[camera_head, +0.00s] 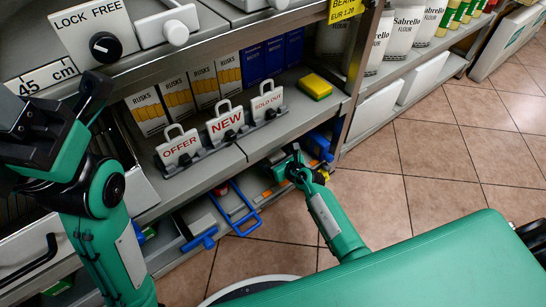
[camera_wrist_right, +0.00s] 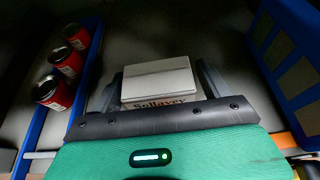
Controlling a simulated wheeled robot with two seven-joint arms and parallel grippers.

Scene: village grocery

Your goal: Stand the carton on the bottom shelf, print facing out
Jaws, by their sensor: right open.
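A white carton (camera_wrist_right: 158,80) shows in the right wrist view, with dark print reading roughly "Sellavey" on the face toward my gripper. Its pale top shows above that face; the lower part of the face is hidden behind my gripper body. My right gripper (camera_wrist_right: 160,72) is open, with a dark finger on each side of the carton. I cannot tell whether the fingers touch it. In the head view my right wrist (camera_head: 300,170) reaches in under the shelf edge, and the carton is hidden there. My left gripper (camera_head: 50,130) is raised at the far left, away from the carton; its jaw opening is unclear.
Red cans (camera_wrist_right: 66,62) stand left of the carton beside a blue divider (camera_wrist_right: 32,125). A blue panel (camera_wrist_right: 285,55) rises on the right. Above, the shelf holds rusks boxes (camera_head: 178,98), sign tags (camera_head: 226,122) and a yellow sponge (camera_head: 315,86). Blue-framed pieces (camera_head: 240,210) jut out low.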

